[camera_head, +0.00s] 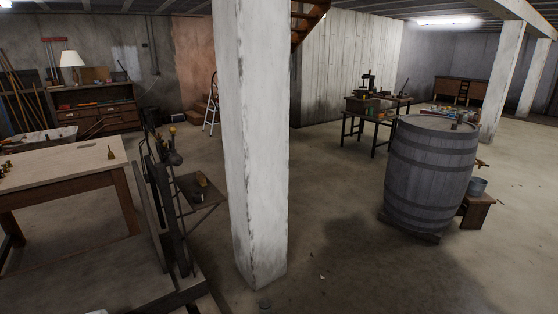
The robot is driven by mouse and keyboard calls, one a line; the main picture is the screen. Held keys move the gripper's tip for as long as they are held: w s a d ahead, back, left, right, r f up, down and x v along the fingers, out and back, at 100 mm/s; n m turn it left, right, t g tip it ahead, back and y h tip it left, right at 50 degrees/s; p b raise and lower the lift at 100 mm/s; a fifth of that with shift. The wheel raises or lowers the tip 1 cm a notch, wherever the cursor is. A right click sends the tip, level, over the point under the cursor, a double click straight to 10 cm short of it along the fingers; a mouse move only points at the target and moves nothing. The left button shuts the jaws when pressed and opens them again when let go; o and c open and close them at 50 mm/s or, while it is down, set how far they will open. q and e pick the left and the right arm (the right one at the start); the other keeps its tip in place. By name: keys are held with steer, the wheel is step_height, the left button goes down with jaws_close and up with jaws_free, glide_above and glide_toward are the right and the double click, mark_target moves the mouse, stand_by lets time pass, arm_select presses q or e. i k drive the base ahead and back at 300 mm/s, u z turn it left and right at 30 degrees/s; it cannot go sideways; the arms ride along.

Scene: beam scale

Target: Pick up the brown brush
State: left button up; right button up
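A small brown object (201,179), which may be the brown brush, lies on a dark flat shelf (208,198) beside the tall dark beam scale (168,200) at left of centre. It is too small to identify for certain. A small yellowish-brown object (110,152) stands on the pale-topped table (60,165) at the left; I cannot tell what it is. Neither of my grippers is in view.
A white square pillar (255,150) stands just right of the scale. A large grey barrel (430,175) is at the right, beside a small bench (475,211). A cluttered workbench (375,108) is farther back. The concrete floor between pillar and barrel is mostly clear.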

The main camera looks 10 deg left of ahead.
mark_target(201, 178)
steer(key=u, duration=0.65)
steer(key=i, duration=1.15)
steer(key=u, duration=0.45)
